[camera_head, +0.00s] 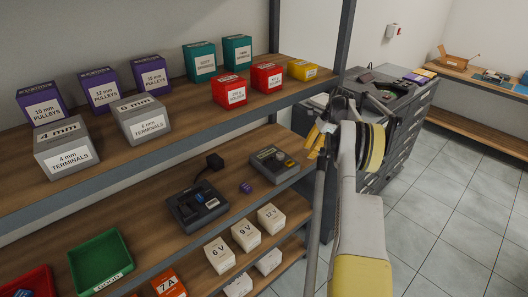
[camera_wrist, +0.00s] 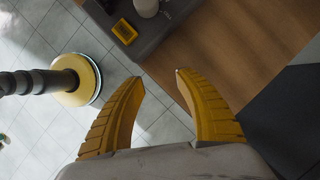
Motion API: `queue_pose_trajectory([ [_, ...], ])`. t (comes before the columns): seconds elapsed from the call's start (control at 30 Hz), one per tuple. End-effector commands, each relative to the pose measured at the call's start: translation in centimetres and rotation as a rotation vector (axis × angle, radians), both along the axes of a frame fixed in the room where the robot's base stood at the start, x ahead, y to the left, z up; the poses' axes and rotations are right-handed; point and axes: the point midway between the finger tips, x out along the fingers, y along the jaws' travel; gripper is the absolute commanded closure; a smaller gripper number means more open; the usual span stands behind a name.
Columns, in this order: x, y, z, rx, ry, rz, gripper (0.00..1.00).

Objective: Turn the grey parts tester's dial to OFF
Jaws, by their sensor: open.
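The grey parts tester (camera_head: 273,161) sits near the right end of the middle shelf in the head view. It is a small grey box with a darker knob-like part on top. The dial's setting is too small to read. My gripper (camera_head: 318,141) is just right of the tester and above it, near the shelf's end, and does not touch it. In the wrist view my gripper (camera_wrist: 160,76) has its two yellow fingers apart with nothing between them.
A dark charger-like device (camera_head: 198,206) and a small purple item (camera_head: 246,188) are left of the tester. White voltage boxes (camera_head: 246,235) stand below. The upper shelf (camera_head: 225,110) with labelled boxes overhangs. A metal post (camera_head: 317,205) stands by my arm. A grey drawer cabinet (camera_head: 405,130) is behind.

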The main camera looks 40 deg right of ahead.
Motion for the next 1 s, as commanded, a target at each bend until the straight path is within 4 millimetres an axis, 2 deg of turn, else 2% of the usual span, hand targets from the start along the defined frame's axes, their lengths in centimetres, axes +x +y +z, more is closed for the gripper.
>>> queue_pose_trajectory([
  [0.17,1.3,2.1,-0.1,0.001,0.0,0.004,0.59],
  [0.4,4.1,6.7,-0.2,0.0,-0.001,0.005,0.59],
  [0.6,5.9,9.8,-0.1,0.001,-0.001,0.004,0.59],
  [0.67,6.3,10.3,-0.1,0.0,-0.002,0.003,0.59],
  [0.8,6.4,10.5,-1.0,0.0,-0.001,0.002,0.59],
  [1.0,6.4,10.6,-1.1,0.0,-0.001,0.002,0.59],
])
